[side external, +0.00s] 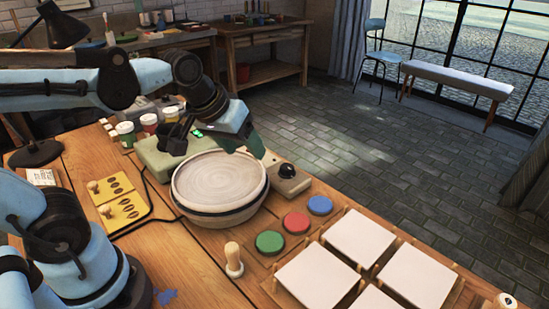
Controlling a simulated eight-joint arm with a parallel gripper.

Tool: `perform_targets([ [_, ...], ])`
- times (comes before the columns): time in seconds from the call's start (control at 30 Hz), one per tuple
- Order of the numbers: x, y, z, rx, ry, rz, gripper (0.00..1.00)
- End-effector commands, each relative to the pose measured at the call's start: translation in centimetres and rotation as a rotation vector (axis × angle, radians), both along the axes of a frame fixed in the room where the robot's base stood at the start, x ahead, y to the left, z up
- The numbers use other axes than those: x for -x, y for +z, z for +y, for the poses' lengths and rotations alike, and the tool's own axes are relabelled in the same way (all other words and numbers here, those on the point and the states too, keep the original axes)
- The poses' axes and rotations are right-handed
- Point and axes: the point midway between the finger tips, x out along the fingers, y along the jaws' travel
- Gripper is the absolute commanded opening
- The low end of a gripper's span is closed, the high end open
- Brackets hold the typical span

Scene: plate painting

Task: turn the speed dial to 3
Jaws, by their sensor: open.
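The speed dial is a round black knob (287,170) on a small box (291,185) at the right edge of the turntable. Its marks and setting are too small to read. My gripper (252,150) is open, above the far side of the turntable and to the left of the knob, apart from it. Its fingers are partly hidden by the hand and seen at an angle. The pale round turntable (218,180) sits in a wide basin and looks empty.
Red (296,222), blue (319,205) and green (270,242) round pads lie right of the basin, near a wooden-handled stamp (233,260). Several white tiles (361,237) fill the right front. Paint jars (149,122) stand behind.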

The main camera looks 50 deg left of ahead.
Motion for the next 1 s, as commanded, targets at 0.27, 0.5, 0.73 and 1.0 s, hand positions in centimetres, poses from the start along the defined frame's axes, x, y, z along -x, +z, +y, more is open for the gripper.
perform_targets([
  [0.27, -5.5, 2.1, 0.6, 0.191, 0.438, 0.164, 0.63],
  [0.5, -10.2, 1.8, 1.2, 0.3, 0.843, 0.29, 0.63],
  [0.73, -13.7, 0.4, 1.8, 0.349, 1.205, 0.376, 0.63],
  [1.0, -15.1, -0.8, 2.0, 0.36, 1.391, 0.409, 0.63],
])
